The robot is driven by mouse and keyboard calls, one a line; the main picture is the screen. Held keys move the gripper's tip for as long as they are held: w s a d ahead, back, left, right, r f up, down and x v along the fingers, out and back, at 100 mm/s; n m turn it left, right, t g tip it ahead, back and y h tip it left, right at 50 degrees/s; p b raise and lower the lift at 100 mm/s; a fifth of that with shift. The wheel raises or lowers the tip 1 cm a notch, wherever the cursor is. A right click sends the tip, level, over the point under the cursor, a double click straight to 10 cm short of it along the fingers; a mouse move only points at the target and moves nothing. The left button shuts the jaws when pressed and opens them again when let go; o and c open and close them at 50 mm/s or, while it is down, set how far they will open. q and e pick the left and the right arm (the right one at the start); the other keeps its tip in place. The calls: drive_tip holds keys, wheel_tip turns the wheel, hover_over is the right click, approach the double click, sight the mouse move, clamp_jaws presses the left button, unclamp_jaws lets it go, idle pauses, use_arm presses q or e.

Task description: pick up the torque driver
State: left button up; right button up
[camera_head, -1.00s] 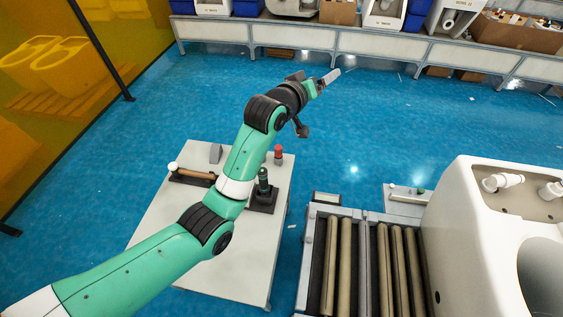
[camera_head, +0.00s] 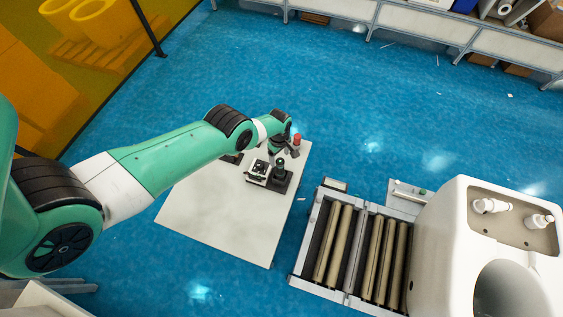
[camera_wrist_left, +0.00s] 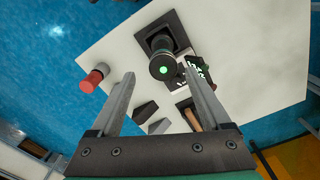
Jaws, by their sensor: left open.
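The torque driver (camera_head: 280,167) is a dark, upright cylinder standing in a black square holder (camera_head: 283,185) on the white table. In the left wrist view I look down on the driver (camera_wrist_left: 162,66), whose round top has a green dot. My left gripper (camera_wrist_left: 160,76) is open and empty, with its two fingers either side of the driver's top in the picture; the remaining distance is hard to judge. In the head view the left gripper (camera_head: 280,146) is small and partly hidden, just behind the driver. My right gripper is not in view.
A red button (camera_wrist_left: 92,80) stands at the table's edge. A small black-and-white device (camera_head: 258,170) sits beside the holder. Grey blocks (camera_wrist_left: 146,111) lie nearer the wrist. The front of the white table (camera_head: 225,220) is clear. A roller conveyor (camera_head: 345,245) carries a white toilet (camera_head: 450,230).

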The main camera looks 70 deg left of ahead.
sight(281, 169)
use_arm(q)
wheel_tip(281, 169, down, 5)
drive_tip(key=b, duration=0.3)
drive_tip(key=shift+b, duration=0.35)
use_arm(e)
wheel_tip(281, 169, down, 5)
use_arm(q)
drive_tip(key=f+b, duration=0.3)
drive_tip(key=d+f+b, duration=0.1)
drive_tip(key=f, duration=0.1)
drive_tip(key=shift+f, duration=0.2)
drive_tip(key=shift+r, duration=0.2)
clamp_jaws()
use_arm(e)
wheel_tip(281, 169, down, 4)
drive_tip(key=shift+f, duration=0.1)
